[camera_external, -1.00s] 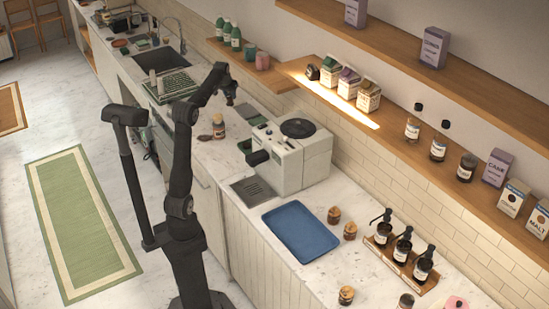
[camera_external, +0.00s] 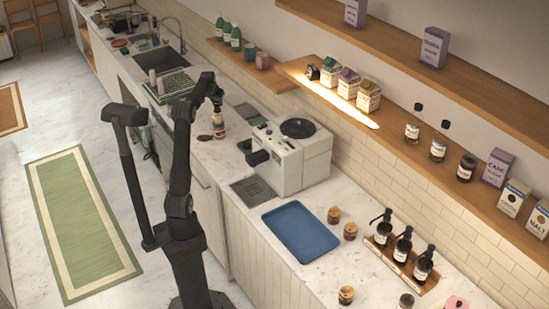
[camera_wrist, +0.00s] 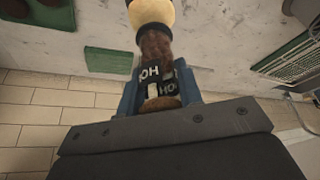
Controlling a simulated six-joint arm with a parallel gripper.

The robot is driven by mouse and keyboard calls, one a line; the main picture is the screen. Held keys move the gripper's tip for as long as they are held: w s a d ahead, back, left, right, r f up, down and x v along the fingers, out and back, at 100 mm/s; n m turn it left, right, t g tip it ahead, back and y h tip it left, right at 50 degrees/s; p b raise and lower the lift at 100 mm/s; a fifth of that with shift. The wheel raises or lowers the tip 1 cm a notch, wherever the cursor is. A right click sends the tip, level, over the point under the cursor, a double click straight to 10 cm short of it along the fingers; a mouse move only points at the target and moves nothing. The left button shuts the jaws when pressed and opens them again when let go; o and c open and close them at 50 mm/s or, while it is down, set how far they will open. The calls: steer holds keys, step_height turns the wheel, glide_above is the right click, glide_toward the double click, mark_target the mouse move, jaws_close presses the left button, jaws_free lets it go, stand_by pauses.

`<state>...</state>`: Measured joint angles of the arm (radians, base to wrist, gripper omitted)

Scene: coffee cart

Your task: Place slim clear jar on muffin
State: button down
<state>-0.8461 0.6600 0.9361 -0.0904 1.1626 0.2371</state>
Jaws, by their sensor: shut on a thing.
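My gripper (camera_wrist: 158,92) is shut on a slim jar with brown contents, a tan lid and a dark, white-lettered label (camera_wrist: 152,72). Its blue-grey fingers sit on both sides of the label. A cream-coloured part with a dark edge lies at the jar's far end. In the external view the jar (camera_external: 218,124) is upright under my gripper (camera_external: 217,104), at the counter; I cannot tell whether it touches it. A small, flat dark-brown thing (camera_external: 204,138) lies just left of it. I cannot clearly make out a muffin.
The white coffee machine (camera_external: 291,155) stands to the right of the jar. A blue tray (camera_external: 300,232), several small jars and pump bottles (camera_external: 402,246) are further right. A dish rack (camera_external: 173,84) and sink are at the back.

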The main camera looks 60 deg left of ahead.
steer(key=shift+f, duration=1)
steer(key=shift+f, duration=0.15)
steer(key=c, duration=1)
jaws_free()
steer(key=v, duration=1.2)
steer(key=shift+w+r, duration=0.1)
steer(key=shift+r, duration=0.1)
